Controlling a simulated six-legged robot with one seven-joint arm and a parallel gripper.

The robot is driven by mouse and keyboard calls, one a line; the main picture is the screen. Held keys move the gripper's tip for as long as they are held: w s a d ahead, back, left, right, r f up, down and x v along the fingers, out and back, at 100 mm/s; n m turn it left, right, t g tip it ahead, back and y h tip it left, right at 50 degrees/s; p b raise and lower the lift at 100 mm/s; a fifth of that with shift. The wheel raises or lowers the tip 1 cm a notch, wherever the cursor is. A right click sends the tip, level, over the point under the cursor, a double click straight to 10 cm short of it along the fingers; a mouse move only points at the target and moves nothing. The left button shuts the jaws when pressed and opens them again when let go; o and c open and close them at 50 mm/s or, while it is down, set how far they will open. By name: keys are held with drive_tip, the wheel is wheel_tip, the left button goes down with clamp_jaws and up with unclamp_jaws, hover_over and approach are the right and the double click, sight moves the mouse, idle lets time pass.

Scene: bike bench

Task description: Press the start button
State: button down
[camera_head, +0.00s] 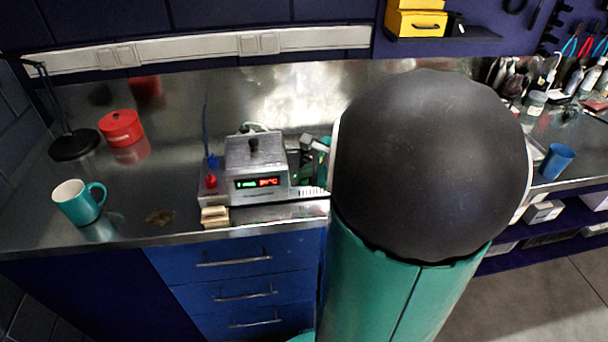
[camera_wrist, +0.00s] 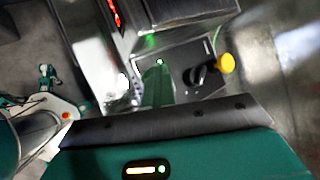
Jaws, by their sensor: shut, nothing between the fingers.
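A grey metal machine (camera_head: 255,160) with a green and a red lit display stands on the steel bench, left of my arm. The machine also shows at the top of the wrist view (camera_wrist: 175,12). Beside it there is a dark control panel (camera_wrist: 205,58) with a black lever-like part (camera_wrist: 203,75) and a yellow knob (camera_wrist: 226,63). My gripper (camera_wrist: 158,72) is shut and empty, its teal tip over this panel by a small light spot. I cannot tell whether it touches. No start button can be made out for certain.
A red knob (camera_head: 211,181) and a small tan block (camera_head: 214,216) are left of the machine. A teal mug (camera_head: 79,202), a red tin (camera_head: 121,128) and a black lamp base (camera_head: 74,145) stand further left. A blue cup (camera_head: 556,161) is at right.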

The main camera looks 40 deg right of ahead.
sight(307, 179)
drive_tip(key=shift+r, duration=3.1)
